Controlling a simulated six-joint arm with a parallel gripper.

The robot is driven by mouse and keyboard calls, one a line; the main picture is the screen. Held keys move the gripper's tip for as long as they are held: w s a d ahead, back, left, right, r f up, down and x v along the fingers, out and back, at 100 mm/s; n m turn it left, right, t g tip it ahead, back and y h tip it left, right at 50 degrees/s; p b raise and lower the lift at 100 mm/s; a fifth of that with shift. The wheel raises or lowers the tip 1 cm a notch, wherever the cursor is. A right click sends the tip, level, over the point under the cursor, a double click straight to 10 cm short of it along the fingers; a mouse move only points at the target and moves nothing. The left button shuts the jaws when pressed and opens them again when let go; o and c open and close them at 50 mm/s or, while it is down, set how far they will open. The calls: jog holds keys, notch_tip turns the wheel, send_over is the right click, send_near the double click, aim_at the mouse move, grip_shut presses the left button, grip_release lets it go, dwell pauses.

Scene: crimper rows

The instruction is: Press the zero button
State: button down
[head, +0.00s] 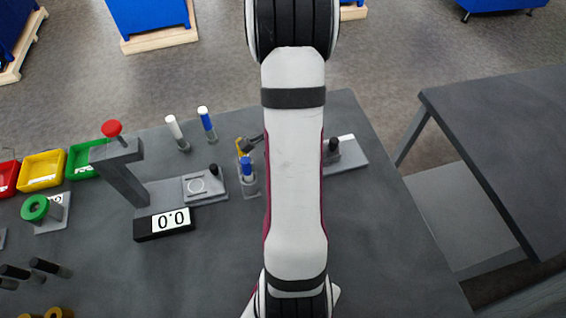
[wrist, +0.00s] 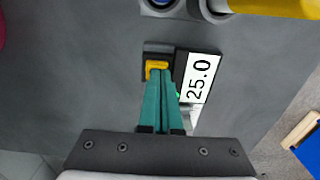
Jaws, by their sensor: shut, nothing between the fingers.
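In the wrist view my gripper (wrist: 157,78) has green fingers that are shut together and hold nothing. Their tips are at a yellow button (wrist: 156,66) on a small dark block. The tips overlap the button in the picture; I cannot tell whether they press it. A white display (wrist: 200,78) reading 25.0 is right beside the block. In the head view my arm covers the gripper and the button. A separate black box (head: 150,229) there has a display (head: 171,220) reading 0.0.
Near the fingers, a grey holder (wrist: 215,10) and a yellow handle (wrist: 275,7) stand at the top of the wrist view. A stand with a red knob (head: 112,128), coloured trays (head: 41,171) and a green ring (head: 35,208) are on the left of the table. The right front table area is clear.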

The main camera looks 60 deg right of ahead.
jog(key=shift+s+a+f, duration=0.1)
jog(key=shift+a+f, duration=0.1)
jog(key=shift+f, duration=0.25)
notch_tip(320, 180, up, 14)
jog(key=shift+d+r, duration=0.15)
jog(key=shift+d, duration=0.05)
jog(key=shift+w, duration=0.2)
jog(key=w+a+r+n+y, duration=0.1)
jog(key=a+r+n, duration=0.1)
jog(key=a+n, duration=0.7)
jog(key=w+a+r+n, duration=0.1)
jog(key=a+r+n, duration=0.3)
jog(key=a, duration=1)
jog(key=s+a+f+n+y, duration=0.1)
jog(key=s+a+n, duration=0.5)
jog(key=a+n, duration=0.1)
jog(key=shift+a+f+n, duration=0.3)
jog(key=shift+n, duration=0.5)
